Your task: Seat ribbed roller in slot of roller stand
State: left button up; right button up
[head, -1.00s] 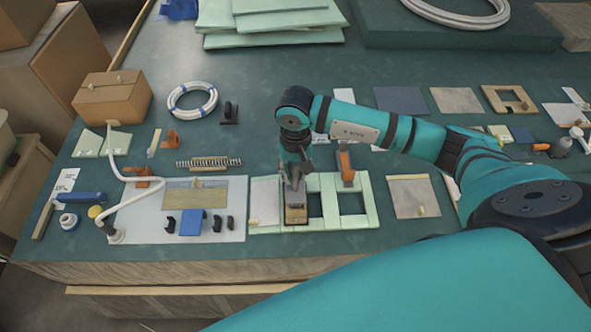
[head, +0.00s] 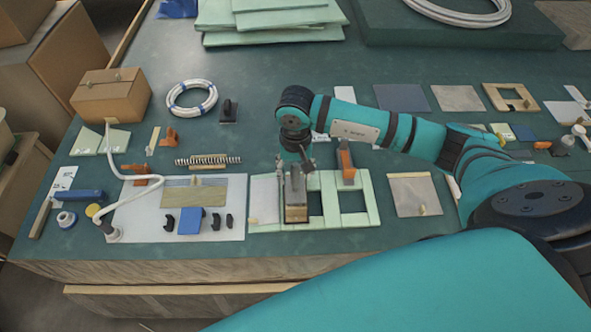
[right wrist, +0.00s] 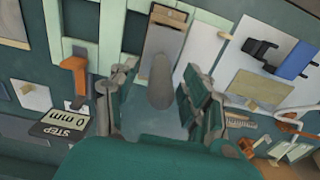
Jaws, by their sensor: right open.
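The ribbed roller (head: 208,160) lies across the table behind the white sheet, with a tan wooden piece (head: 210,169) against it that may be the roller stand. Its slot is too small to make out. My right gripper (head: 296,172) is away to the right of the roller, over a wood and grey block (head: 296,212) in the left opening of the pale green frame. In the right wrist view my right gripper (right wrist: 160,98) is open, with a grey rounded handle (right wrist: 160,82) standing between its fingers. I cannot tell whether they touch it. My left gripper is out of view.
The pale green frame (head: 358,220) lies at the front edge. An orange-handled tool (head: 346,162) stands close right of my gripper. A white hose (head: 122,172), orange pieces (head: 168,136) and a white coil (head: 192,98) surround the roller.

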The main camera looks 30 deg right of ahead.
notch_tip(320, 180, up, 12)
jog(key=shift+f, duration=0.1)
dwell(0.5)
jog(key=o, duration=1.1)
notch_tip(320, 180, up, 9)
jog(key=p, duration=0.4)
